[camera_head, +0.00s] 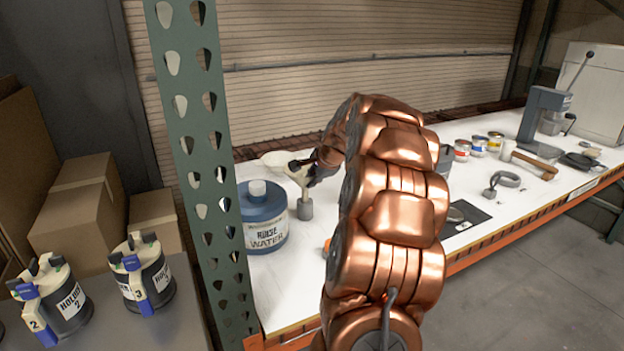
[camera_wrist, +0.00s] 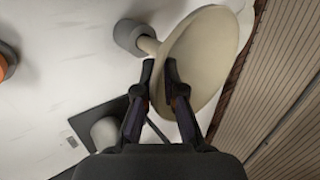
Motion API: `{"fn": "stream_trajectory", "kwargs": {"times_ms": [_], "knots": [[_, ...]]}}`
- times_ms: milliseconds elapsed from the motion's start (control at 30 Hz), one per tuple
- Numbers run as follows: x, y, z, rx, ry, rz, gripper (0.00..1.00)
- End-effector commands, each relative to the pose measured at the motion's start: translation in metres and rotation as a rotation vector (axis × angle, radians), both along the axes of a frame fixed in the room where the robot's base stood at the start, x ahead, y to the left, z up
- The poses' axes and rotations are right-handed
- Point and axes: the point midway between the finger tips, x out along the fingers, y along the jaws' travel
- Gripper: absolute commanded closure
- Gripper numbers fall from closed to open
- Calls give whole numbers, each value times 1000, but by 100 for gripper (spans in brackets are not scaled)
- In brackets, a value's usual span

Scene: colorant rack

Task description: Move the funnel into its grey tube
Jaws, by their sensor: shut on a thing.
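The cream funnel (camera_head: 285,160) is held at the back left of the white table, its wide mouth tilted. It also shows in the wrist view (camera_wrist: 205,60). My gripper (camera_head: 312,172) is shut on the funnel near its cone; its fingertips show in the wrist view (camera_wrist: 159,66). The small grey tube (camera_head: 305,209) stands on the table directly below the funnel's stem, and shows in the wrist view (camera_wrist: 130,38). The stem's lower end meets the tube's top in both views. I cannot tell how deep it sits inside. My copper arm hides part of the table.
A blue rinse water jug (camera_head: 262,215) stands just left of the tube. A green perforated post (camera_head: 205,170) rises at the table's left end. Paint cans (camera_head: 479,146) and a dark mat (camera_head: 463,220) lie right of my arm. A ribbed wall is behind.

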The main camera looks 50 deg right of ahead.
Motion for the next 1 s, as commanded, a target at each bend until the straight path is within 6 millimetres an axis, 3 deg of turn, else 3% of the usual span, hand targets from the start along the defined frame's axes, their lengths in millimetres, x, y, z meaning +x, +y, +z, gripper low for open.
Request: {"fn": "stream_trajectory", "kwargs": {"times_ms": [1000], "knots": [[0, 0, -21, 1, 0, 1, 100]]}}
